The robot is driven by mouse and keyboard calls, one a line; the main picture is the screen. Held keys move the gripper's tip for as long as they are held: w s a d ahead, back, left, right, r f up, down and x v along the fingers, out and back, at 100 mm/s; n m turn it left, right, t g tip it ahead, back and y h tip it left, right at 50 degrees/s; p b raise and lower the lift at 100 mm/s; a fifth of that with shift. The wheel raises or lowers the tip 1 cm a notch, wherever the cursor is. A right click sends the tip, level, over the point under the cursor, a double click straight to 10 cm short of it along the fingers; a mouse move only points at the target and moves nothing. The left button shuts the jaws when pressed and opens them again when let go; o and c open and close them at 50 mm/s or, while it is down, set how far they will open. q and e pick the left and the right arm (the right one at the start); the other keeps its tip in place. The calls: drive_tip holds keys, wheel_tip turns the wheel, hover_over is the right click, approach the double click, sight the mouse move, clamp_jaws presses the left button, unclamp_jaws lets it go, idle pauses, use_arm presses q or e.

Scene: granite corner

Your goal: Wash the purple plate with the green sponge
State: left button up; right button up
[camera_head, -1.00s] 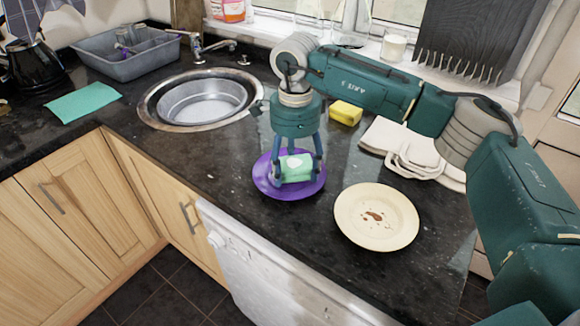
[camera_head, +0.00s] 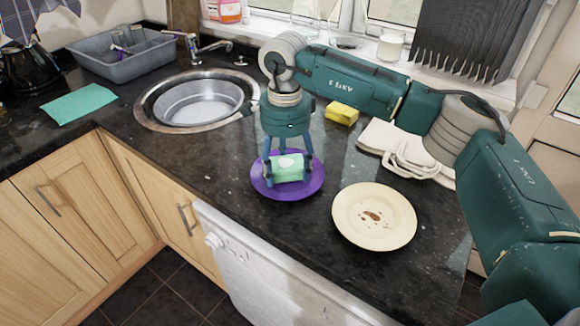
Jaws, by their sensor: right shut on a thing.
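The purple plate (camera_head: 314,184) lies flat on the dark counter, in front of and to the right of the sink. My right gripper (camera_head: 287,176) reaches down over it from above, shut on the green sponge (camera_head: 290,170). The sponge is low over the middle of the plate and hides part of it; I cannot tell whether it touches. White foam shows on top of the sponge. My left gripper is not in view.
A cream plate (camera_head: 374,217) with brown marks lies close by on the right. A yellow sponge (camera_head: 342,113), white cloth (camera_head: 398,147), round sink (camera_head: 163,117), grey dish rack (camera_head: 157,62) and green cloth (camera_head: 78,104) are around. The counter's front edge is near.

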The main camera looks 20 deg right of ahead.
drive_tip(key=shift+w+a, duration=0.15)
drive_tip(key=shift+s+d, duration=0.45)
drive_tip(key=shift+d, duration=0.35)
drive_tip(key=shift+w+a+f, duration=0.15)
drive_tip(key=shift+w+a, duration=0.25)
drive_tip(key=shift+a, duration=0.4)
drive_tip(key=shift+s+d+b, duration=0.4)
drive_tip(key=shift+d, duration=0.4)
drive_tip(key=shift+w+a, duration=0.4)
drive_tip(key=shift+a, duration=0.35)
drive_tip(key=shift+s+d+r, duration=0.2)
drive_tip(key=shift+s+d, duration=0.2)
drive_tip(key=shift+d, duration=0.35)
drive_tip(key=shift+r+p, duration=1.85)
drive_tip(key=shift+r, duration=1.2)
